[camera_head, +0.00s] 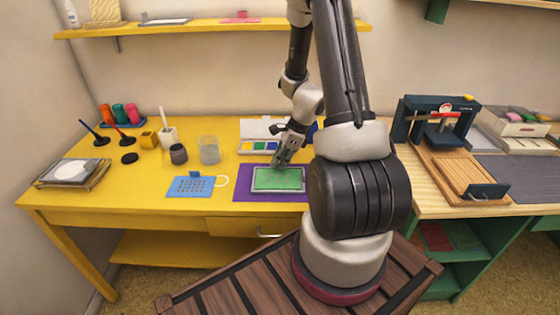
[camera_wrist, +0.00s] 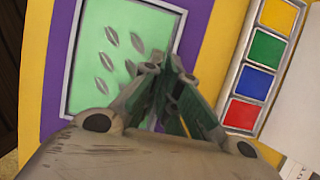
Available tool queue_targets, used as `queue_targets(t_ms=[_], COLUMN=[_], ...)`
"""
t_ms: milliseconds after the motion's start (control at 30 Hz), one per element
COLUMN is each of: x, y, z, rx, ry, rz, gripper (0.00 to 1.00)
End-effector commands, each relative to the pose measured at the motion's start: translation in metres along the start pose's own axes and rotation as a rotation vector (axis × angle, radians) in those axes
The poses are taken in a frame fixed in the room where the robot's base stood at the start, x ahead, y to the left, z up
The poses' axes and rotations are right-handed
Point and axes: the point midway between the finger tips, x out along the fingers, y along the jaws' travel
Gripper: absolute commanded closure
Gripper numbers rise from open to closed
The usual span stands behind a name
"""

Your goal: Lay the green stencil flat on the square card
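The green stencil (camera_head: 278,179) lies over a grey-rimmed rectangle on a purple mat (camera_head: 243,190). In the wrist view, the green stencil (camera_wrist: 85,65) shows leaf-shaped cutouts, and it looks flat inside the grey rim. I cannot make out the square card apart from this rim; the stencil may cover it. My gripper (camera_head: 279,163) is at the far edge of the stencil. In the wrist view, my gripper's fingertips (camera_wrist: 166,66) come together at that edge, with dark green between the fingers. It appears shut on a small part of the stencil, which the fingers mostly hide.
A paint box (camera_head: 259,146) stands just behind the purple mat. A blue stencil (camera_head: 190,187) and a pale ring lie to the left. A glass jar (camera_head: 209,150), a dark cup (camera_head: 178,153) and stamps stand farther left. A wooden press (camera_head: 450,165) is at right.

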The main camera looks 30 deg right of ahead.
Motion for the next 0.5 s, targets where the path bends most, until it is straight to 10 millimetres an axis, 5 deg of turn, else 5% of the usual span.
queue_targets(t_ms=[400,500], x=[0.0011,0.0011], y=[-0.0001,-0.0002], z=[-0.0005,-0.0004], rx=[0.000,0.000], ry=[0.000,0.000], rz=[0.000,0.000], gripper=[1.00,0.81])
